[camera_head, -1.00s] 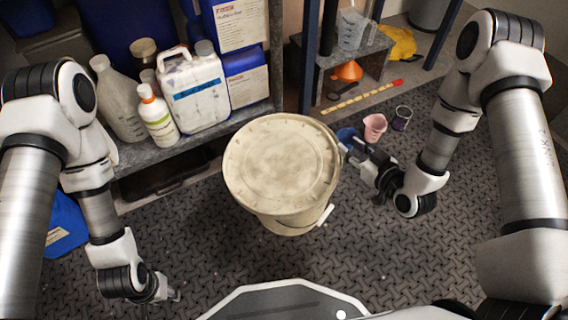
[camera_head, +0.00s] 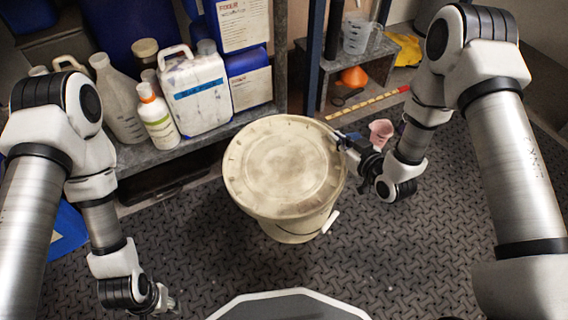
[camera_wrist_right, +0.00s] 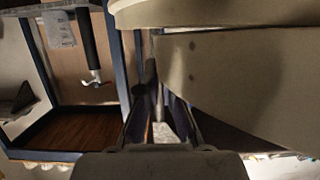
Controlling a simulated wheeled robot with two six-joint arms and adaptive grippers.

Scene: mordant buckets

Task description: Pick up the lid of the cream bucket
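The cream bucket (camera_head: 293,229) stands upright on the dark patterned floor in the middle of the head view. Its round, scuffed lid (camera_head: 283,167) sits on top. In the right wrist view the lid's edge (camera_wrist_right: 215,12) is at the top, with the bucket wall (camera_wrist_right: 265,85) below it and a thin line between them. My right gripper (camera_head: 347,143) is at the lid's right rim; contact is unclear. Its fingers (camera_wrist_right: 160,112) appear apart, with nothing visible held between them. My left gripper (camera_head: 170,301) is low at the left, away from the bucket; its finger opening is too small to judge.
A grey shelf (camera_head: 190,147) behind left holds a white jug (camera_head: 193,92) and several bottles. A pink cup (camera_head: 381,132) stands just beyond my right gripper. A low stand (camera_head: 376,58) with an orange funnel (camera_head: 353,77) is further back. Floor around the bucket's front is clear.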

